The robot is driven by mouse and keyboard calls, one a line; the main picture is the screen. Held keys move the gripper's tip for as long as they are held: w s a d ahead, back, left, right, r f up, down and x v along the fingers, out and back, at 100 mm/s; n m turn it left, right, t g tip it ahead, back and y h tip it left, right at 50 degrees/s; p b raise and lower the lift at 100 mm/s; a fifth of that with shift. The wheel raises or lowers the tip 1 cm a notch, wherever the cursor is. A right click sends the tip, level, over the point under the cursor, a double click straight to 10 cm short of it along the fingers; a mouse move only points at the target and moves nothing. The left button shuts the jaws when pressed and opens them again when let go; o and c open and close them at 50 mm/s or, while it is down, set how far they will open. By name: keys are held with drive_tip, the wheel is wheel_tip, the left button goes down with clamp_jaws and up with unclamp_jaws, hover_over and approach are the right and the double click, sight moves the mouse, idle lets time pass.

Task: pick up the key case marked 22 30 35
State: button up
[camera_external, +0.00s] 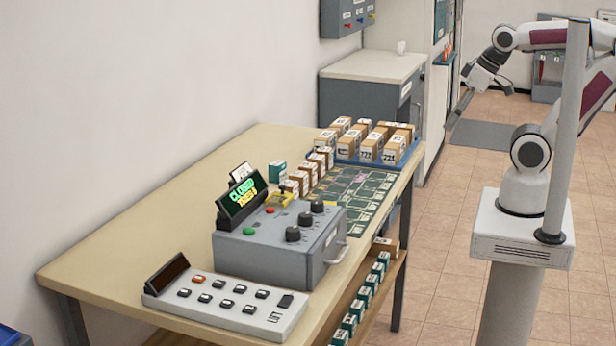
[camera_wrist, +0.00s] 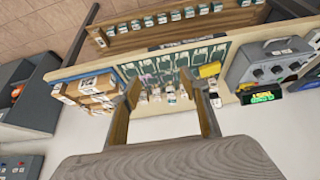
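Many small cases with white labels are in view, but the labels are too small to read for 22 30 35, so I cannot tell which is the named key case. Brown cases (camera_external: 372,147) stand in a blue tray (camera_external: 402,160) at the table's far end; they also show in the wrist view (camera_wrist: 98,84). A row of brown cases (camera_external: 308,172) stands beside a green board (camera_external: 345,190). Green cases (camera_external: 364,296) line the shelf below. My gripper (camera_wrist: 168,95) is open and empty, its two fingers apart. In the external view it hangs right of the table, well clear of every case.
A grey control box (camera_external: 275,245) with knobs and a lit sign (camera_external: 242,196) stands mid-table. A button panel (camera_external: 225,302) is at the near end. A lone green case (camera_external: 277,172) stands near the wall. A grey cabinet (camera_external: 370,95) is behind. The table's left side is bare.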

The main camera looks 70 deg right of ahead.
idle(0.3)
drive_tip(key=w+a+f+t, duration=0.1)
drive_tip(key=w+f+t, duration=0.25)
drive_tip(key=w, duration=1.25)
drive_tip(key=w+a+f+t, duration=0.2)
drive_tip(key=w+f, duration=0.2)
drive_tip(key=w, duration=1.2)
drive_tip(key=m+t+h, duration=0.1)
drive_tip(key=t, duration=0.2)
approach(283, 165)
drive_tip(key=shift+s+a+r+g, duration=0.15)
drive_tip(key=shift+s+a+r, duration=0.05)
drive_tip(key=shift+s+r, duration=0.25)
drive_tip(key=shift+s+a+r+g, duration=0.1)
drive_tip(key=shift+s+a+r, duration=0.1)
drive_tip(key=shift+s+r, duration=0.25)
drive_tip(key=shift+f, duration=0.1)
drive_tip(key=shift+x, duration=3.4)
drive_tip(key=shift+d, duration=0.1)
